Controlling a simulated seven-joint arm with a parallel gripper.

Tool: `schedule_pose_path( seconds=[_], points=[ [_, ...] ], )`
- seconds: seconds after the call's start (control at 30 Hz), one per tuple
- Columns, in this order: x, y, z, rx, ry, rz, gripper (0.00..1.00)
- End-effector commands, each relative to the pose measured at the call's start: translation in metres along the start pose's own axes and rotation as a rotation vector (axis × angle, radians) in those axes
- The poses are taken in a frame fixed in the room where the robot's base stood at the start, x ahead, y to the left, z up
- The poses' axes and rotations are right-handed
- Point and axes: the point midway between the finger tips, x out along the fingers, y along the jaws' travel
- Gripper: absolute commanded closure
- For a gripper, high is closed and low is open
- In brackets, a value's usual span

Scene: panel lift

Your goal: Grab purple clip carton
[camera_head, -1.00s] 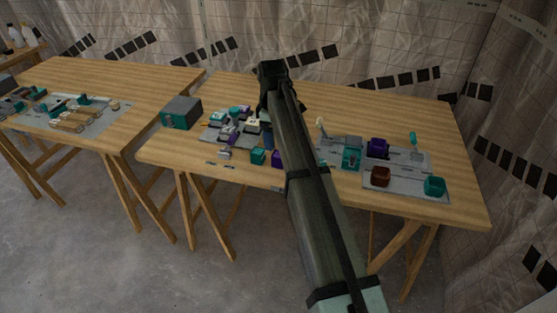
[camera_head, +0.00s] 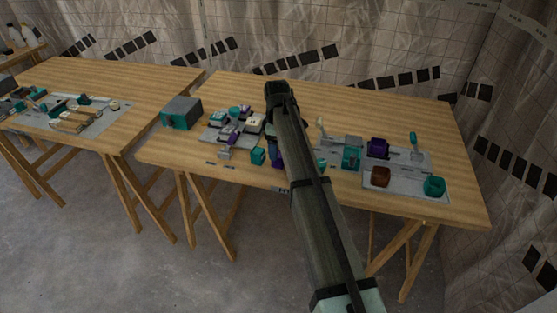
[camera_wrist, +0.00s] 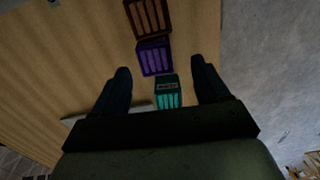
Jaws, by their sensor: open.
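The purple clip carton (camera_wrist: 154,58) has a slatted top and stands in a row in the wrist view, between a brown carton and a teal carton. In the head view a purple carton (camera_head: 277,159) shows partly, at the left edge of my arm, which hides the rest. My gripper (camera_wrist: 160,70) is open, pointing down at the row. The gap in height cannot be told.
The teal carton (camera_wrist: 167,92) is close to the purple one on the gripper side, and the brown carton (camera_wrist: 148,18) on the far side. A grey panel with parts (camera_head: 211,138) lies left of my arm, and another panel (camera_head: 405,185) right. The table's back (camera_head: 350,96) is clear.

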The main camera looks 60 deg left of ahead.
Motion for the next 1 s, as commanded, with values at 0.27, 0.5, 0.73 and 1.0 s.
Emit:
schedule_pose_path(
  seconds=[0.27,0.5,0.73,1.0],
  points=[
    [0.03,0.006,0.003,0.0,-0.001,-0.001,0.26],
    [0.05,0.005,0.003,0.0,0.0,0.0,0.26],
    [0.05,0.005,0.002,0.0,0.0,0.0,0.3],
    [0.049,0.005,0.002,0.0,0.0,0.0,0.56]
  ],
)
